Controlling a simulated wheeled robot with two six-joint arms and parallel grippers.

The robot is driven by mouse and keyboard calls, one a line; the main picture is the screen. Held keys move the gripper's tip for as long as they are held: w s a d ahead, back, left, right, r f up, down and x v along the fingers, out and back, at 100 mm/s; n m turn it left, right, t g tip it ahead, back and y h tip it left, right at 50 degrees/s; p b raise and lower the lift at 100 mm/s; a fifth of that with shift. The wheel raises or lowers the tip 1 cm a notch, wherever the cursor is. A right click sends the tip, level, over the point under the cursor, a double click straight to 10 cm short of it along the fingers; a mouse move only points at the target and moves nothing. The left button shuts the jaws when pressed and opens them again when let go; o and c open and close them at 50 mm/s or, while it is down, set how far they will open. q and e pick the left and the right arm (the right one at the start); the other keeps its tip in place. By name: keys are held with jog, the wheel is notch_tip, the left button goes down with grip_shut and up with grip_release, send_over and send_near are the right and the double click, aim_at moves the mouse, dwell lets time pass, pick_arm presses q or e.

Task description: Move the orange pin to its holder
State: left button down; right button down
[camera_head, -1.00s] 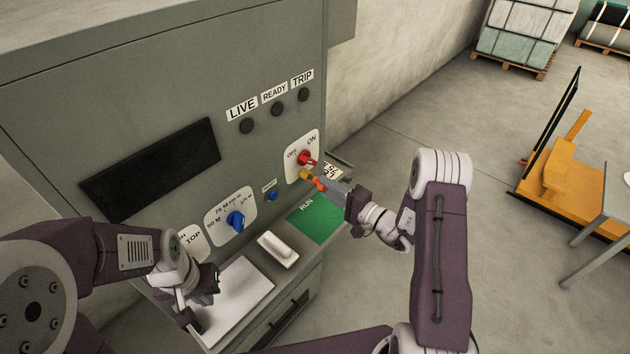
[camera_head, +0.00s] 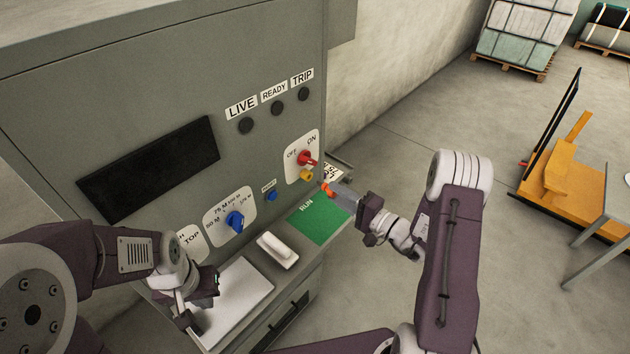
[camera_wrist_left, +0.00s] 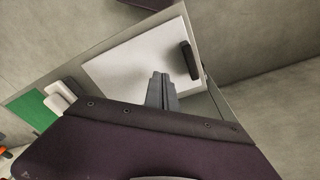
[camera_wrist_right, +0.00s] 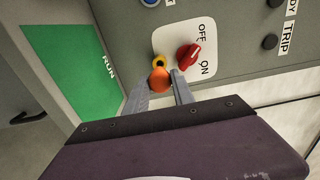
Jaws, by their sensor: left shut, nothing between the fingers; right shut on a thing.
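The orange pin (camera_head: 327,189) is in my right gripper (camera_head: 337,194), which is shut on it in front of the cabinet. In the right wrist view the round orange end (camera_wrist_right: 159,79) shows between the fingertips; the rest of the pin is hidden. The yellow ring (camera_head: 306,175) sits on the panel below the red OFF/ON switch (camera_head: 307,158), and a gap shows between it and the pin. My left gripper (camera_wrist_left: 161,76) is shut and empty above the white sheet (camera_head: 236,300). I cannot tell which part is the pin's holder.
The cabinet ledge carries a green RUN mat (camera_head: 320,222) and a white block handle (camera_head: 278,250). A blue knob (camera_head: 235,220) protrudes from the panel. A lettered label (camera_head: 334,173) lies by the cabinet's right edge.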

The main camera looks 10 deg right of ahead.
jog(key=b+v, duration=0.1)
jog(key=v, duration=0.3)
dwell(0.3)
jog(key=shift+f, duration=0.1)
